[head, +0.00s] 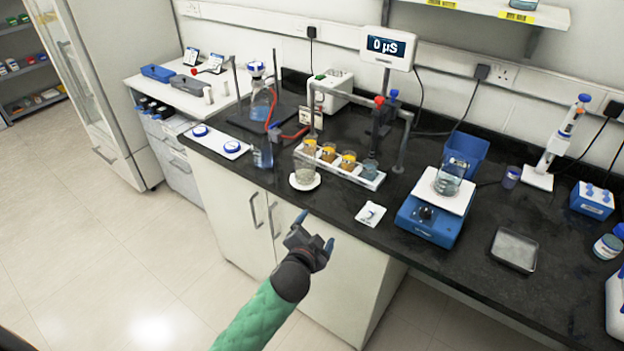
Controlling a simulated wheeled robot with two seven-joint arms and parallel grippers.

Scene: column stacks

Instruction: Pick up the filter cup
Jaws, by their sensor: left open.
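My left gripper (315,231) is open and empty, with blue fingertips. It is in front of the black bench, near its front edge and below the small cups in the picture. A clear cup (304,173) stands upright on a white round dish at the bench front. Behind it, several small cups with orange-brown contents, such as one cup (348,160), sit in a white rack (342,173), with a grey-blue cup (370,168) at its right end. I cannot tell which of these is the filter cup. My right gripper is out of view.
A metal frame (405,140) arches over the rack. A blue device (430,220) with a beaker (450,177) stands to the right. A white square with a small item (370,213) lies near the edge. A blue-capped bottle (262,95) stands back left.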

